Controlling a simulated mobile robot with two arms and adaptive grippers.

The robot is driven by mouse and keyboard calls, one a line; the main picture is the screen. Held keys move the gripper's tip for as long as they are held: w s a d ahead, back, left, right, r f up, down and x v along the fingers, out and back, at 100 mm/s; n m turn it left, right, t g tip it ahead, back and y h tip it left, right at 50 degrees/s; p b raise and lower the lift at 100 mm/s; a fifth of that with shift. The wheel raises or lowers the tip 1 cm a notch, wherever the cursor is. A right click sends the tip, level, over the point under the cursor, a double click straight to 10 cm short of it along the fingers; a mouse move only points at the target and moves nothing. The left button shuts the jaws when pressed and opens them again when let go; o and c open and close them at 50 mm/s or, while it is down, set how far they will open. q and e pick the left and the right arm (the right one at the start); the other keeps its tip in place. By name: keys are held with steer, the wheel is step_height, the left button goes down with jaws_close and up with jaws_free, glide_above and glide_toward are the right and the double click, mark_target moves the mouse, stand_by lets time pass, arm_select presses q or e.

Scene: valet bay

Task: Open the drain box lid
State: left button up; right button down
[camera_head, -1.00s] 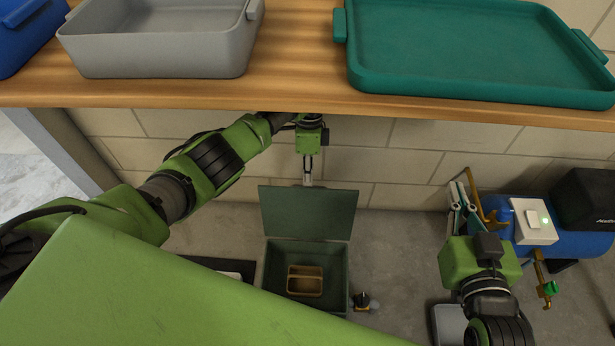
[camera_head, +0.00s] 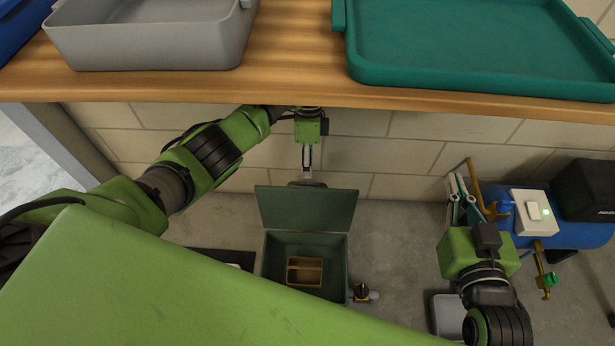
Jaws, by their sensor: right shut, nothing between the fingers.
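The green drain box (camera_head: 340,268) stands on the floor under the shelf. Its lid (camera_head: 307,208) is swung up and back, raised at the far edge, so the box is open. A tan tray with compartments (camera_head: 303,271) shows inside. My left gripper (camera_head: 307,172) points down just beyond the lid's top edge; whether it touches the lid, and how its fingers stand, is unclear. A small dark shape shows at the lid's top edge below it. My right gripper (camera_head: 464,204) is shut and empty, well to the right of the box.
A wooden shelf (camera_head: 290,88) crosses above, holding a grey bin (camera_head: 150,35) and a teal tray (camera_head: 470,45). A blue tank (camera_head: 570,234) with brass fittings and a white switch box (camera_head: 532,212) stands near my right gripper. A small valve (camera_head: 362,293) sits at the box's right side.

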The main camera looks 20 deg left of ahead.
arm_select(q)
steer(key=v, duration=0.8)
steer(key=shift+r, duration=0.3)
steer(key=shift+d, duration=0.1)
